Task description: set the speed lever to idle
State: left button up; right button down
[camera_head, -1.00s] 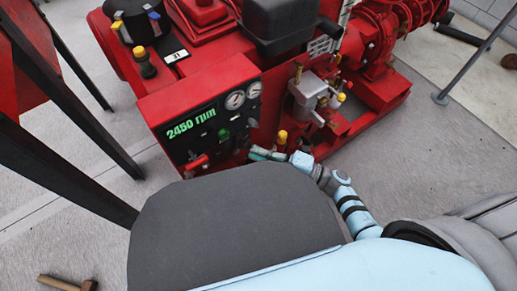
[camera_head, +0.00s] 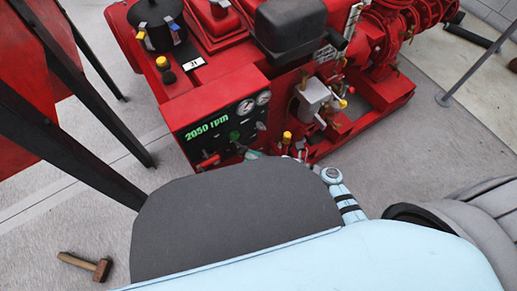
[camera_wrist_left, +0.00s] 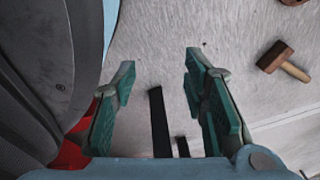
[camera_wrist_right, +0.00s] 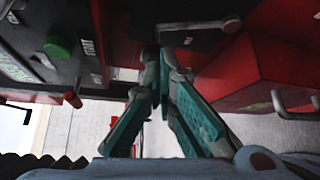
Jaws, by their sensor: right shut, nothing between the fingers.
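The red pumpset's control panel (camera_head: 217,148) reads 2050 rpm in green. My right gripper (camera_head: 252,154) is at the panel's lower right edge, partly hidden behind my body. In the right wrist view, my right gripper (camera_wrist_right: 160,62) is shut, its tips at a dark lever-like part (camera_wrist_right: 150,52) below a dark slotted plate (camera_wrist_right: 200,28). It cannot be told whether they touch or whether this is the speed lever. A red-handled lever (camera_head: 208,160) is lower left on the panel. My left gripper (camera_wrist_left: 160,85) is open and empty above the floor.
A green button (camera_wrist_right: 58,46) marked START is beside the right gripper. A yellow-capped valve (camera_head: 287,137) stands right of the panel. A hammer (camera_head: 88,265) lies on the floor at lower left. Dark posts (camera_head: 80,150) stand at the left.

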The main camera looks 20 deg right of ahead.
pick_arm(q)
jog(key=shift+s+a, duration=0.1)
jog(key=shift+s, duration=0.05)
pick_arm(e)
jog(key=shift+a+f, duration=0.1)
jog(key=shift+s, duration=0.1)
pick_arm(q)
jog(key=s, duration=0.1)
jog(key=s+p, duration=0.1)
jog(key=s+a+r, duration=0.1)
jog(key=shift+s+a+m+g, duration=0.1)
jog(key=shift+m+g, duration=0.2)
pick_arm(e)
jog(key=v, duration=1.4)
jog(key=shift+f, duration=0.2)
